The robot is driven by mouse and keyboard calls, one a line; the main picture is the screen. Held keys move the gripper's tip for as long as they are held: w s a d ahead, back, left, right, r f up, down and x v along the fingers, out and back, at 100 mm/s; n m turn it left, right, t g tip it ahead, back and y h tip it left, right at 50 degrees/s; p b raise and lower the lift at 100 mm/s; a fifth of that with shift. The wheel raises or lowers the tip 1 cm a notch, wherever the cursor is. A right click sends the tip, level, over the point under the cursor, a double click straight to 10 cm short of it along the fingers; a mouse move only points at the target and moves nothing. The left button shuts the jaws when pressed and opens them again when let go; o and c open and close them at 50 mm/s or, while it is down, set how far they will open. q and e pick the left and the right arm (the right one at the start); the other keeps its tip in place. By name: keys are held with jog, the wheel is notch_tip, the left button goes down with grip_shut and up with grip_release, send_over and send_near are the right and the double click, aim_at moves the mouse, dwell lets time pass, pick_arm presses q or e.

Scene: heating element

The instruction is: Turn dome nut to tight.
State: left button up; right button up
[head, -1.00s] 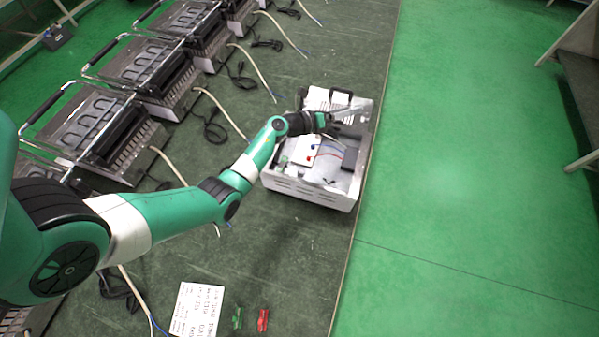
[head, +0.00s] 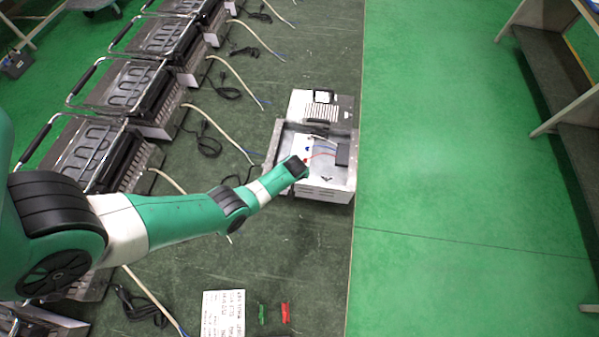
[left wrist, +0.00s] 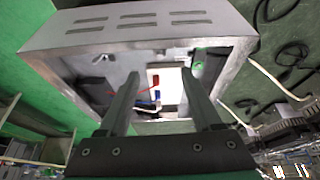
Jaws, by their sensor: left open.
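An open grey metal box (head: 325,194) stands on the dark green table, its slotted wall (left wrist: 140,28) large in the left wrist view. Inside it a white panel (head: 293,147) carries small red and blue parts; the red one (left wrist: 156,82) also shows in the left wrist view. I cannot make out a dome nut for certain. My left gripper (left wrist: 160,80) is open with nothing between its fingers, which point toward the inside of the box. In the head view my wrist is over the box's left side and hides the fingers. My right gripper is out of view.
Several grill units (head: 98,152) with cables line the left side. A printed white sheet (head: 223,312), a green part (head: 262,313) and a red part (head: 285,312) lie at the front of the table. Dark shelving (head: 560,85) stands at the right beyond open green floor.

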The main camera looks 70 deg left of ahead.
pick_arm(q)
jog(key=b+x, duration=0.9)
jog(key=x, duration=0.1)
jog(key=shift+w+a+f, duration=0.1)
jog(key=shift+a+f, duration=0.05)
jog(key=shift+f, duration=0.05)
grip_shut()
